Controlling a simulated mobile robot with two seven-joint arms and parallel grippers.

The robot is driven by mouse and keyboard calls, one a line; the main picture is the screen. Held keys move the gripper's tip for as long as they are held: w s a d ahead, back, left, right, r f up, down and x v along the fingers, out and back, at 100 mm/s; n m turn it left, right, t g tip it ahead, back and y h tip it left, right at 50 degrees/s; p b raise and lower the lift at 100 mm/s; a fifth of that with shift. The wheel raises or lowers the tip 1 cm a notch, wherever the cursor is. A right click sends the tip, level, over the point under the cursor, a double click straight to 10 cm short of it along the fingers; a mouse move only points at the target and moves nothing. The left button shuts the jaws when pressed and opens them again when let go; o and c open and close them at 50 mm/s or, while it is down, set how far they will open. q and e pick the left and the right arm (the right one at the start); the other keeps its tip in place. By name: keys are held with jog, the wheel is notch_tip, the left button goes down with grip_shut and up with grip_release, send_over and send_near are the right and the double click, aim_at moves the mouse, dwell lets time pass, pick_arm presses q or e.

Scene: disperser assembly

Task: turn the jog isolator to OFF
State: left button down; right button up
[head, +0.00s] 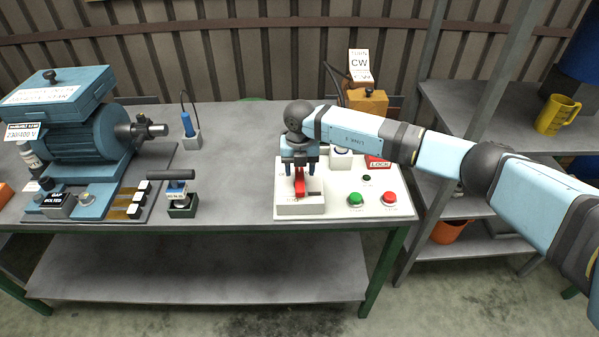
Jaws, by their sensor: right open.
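The jog isolator shows as a red handle (300,185) on a grey block (300,208), at the left of a white control panel (339,204) on the bench. My right gripper (300,172) points down over the red handle, with its fingers apart on either side of it. Whether a finger touches the handle cannot be told. The gripper hides the handle's top and the back left of the panel. The labels by the isolator are too small to read. My left gripper is not in view.
A green button (355,199) and a red button (389,198) sit right of the isolator. A blue motor (85,140) stands at the bench's left. The bench centre (237,165) is clear. A shelf rack (470,106) stands right.

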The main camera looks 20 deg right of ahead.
notch_tip(320, 180, down, 2)
jog(key=shift+f, duration=0.25)
jog(key=c, duration=0.9)
